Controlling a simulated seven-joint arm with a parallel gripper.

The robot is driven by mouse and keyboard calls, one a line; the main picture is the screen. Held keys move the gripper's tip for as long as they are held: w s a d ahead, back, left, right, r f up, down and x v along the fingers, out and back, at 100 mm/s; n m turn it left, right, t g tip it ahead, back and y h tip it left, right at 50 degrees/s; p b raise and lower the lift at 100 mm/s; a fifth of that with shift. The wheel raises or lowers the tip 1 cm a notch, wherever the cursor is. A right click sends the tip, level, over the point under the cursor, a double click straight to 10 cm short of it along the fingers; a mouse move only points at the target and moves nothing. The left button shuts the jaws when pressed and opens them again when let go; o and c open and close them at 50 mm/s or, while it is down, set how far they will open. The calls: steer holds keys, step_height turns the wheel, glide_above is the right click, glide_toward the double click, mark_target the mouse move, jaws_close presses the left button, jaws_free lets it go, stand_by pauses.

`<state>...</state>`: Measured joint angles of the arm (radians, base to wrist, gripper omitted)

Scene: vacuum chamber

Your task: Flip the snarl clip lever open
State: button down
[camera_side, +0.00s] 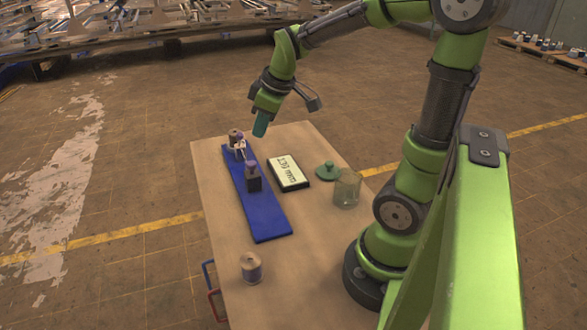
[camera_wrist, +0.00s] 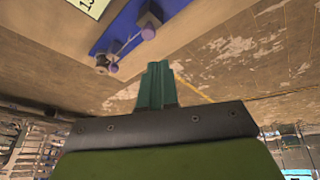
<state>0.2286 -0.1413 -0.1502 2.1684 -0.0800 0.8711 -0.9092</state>
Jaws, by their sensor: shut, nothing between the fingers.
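A long blue board (camera_side: 262,205) lies on the table. At its far end stands a small brown and whitish fixture (camera_side: 237,143) with a purple knob. A dark block (camera_side: 253,183) with a purple-topped piece stands nearer the board's middle, with a thin piece reaching between the two. Which part is the clip lever I cannot tell. My gripper (camera_side: 260,124) has teal fingers, shut and empty, above and right of the far fixture. In the wrist view, my gripper (camera_wrist: 157,75) is apart from the board (camera_wrist: 122,28), dark block (camera_wrist: 151,17) and fixture (camera_wrist: 104,61).
A black-framed sign (camera_side: 288,173), a green lid (camera_side: 326,171) and a clear glass jar (camera_side: 347,188) stand right of the board. A spool (camera_side: 251,267) stands near the table's front left. The bare table (camera_side: 300,225) is free between the board and my base.

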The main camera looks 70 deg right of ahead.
mark_target(240, 140)
steer(key=w+d+n+h, duration=0.1)
steer(key=w+d+n, duration=0.2)
steer(key=d+n, duration=0.4)
steer(key=n, duration=0.4)
steer(key=shift+w+d+f+n, duration=0.15)
steer(key=shift+f+n, duration=0.05)
steer(key=shift+n, duration=0.1)
steer(key=shift+f, duration=0.15)
steer(key=w+d+f, duration=0.2)
steer(key=w+f, duration=0.5)
steer(key=f, duration=0.2)
steer(key=shift+w+d, duration=0.15)
steer(key=shift+d, duration=0.2)
